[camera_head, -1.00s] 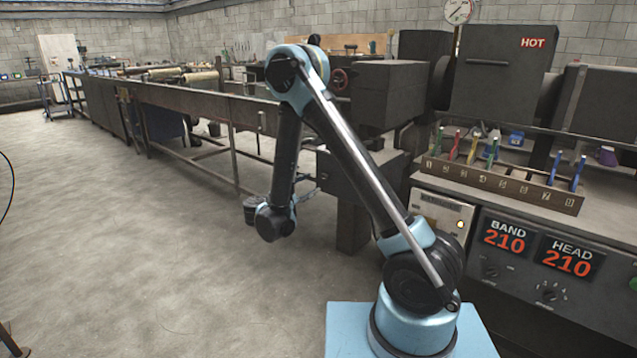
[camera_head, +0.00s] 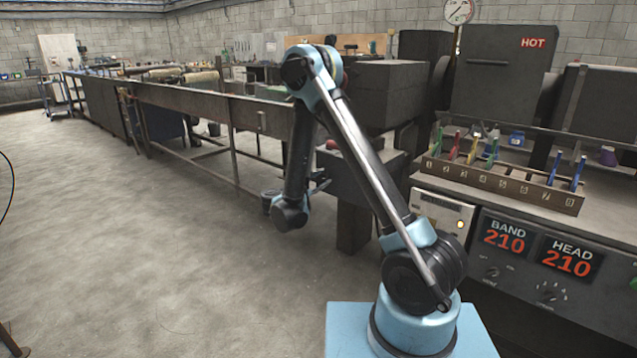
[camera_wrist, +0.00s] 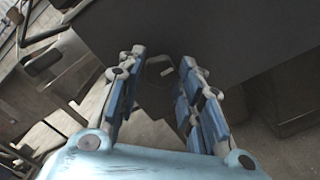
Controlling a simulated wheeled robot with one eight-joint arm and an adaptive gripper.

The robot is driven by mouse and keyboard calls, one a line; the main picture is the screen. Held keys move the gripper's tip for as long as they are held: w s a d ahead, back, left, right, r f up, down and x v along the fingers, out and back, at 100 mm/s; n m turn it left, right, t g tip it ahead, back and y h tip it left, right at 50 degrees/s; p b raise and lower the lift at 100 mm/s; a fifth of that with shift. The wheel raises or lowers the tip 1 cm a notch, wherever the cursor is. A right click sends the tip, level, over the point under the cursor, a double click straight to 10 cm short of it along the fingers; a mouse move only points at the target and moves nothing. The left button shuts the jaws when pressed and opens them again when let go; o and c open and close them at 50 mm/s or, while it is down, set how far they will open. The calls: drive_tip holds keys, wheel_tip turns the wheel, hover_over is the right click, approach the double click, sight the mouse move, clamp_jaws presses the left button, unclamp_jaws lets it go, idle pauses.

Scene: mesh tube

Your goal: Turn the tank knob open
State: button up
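My gripper (camera_wrist: 161,60) is open in the wrist view, its two blue-and-grey fingers apart with nothing held between them. A small pale hooked piece (camera_wrist: 157,59) shows beyond the gap, against a large dark surface; I cannot tell whether it is the tank knob. In the head view my forearm hangs down in front of the long metal trough (camera_head: 200,98), and my gripper is mostly hidden behind it. The red handwheel behind my elbow is now covered. A small red part (camera_head: 332,144) shows on the dark box (camera_head: 368,170) beside my forearm. No tank knob can be clearly identified.
A dark machine (camera_head: 500,75) marked HOT stands behind a wooden rack (camera_head: 500,182) of coloured tools at the right. A control panel (camera_head: 530,255) reads BAND 210 and HEAD 210. A dark bucket (camera_head: 268,196) stands behind my forearm. The floor (camera_head: 130,250) at the left is clear.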

drive_tip(key=c, duration=0.4)
drive_tip(key=shift+n, duration=0.3)
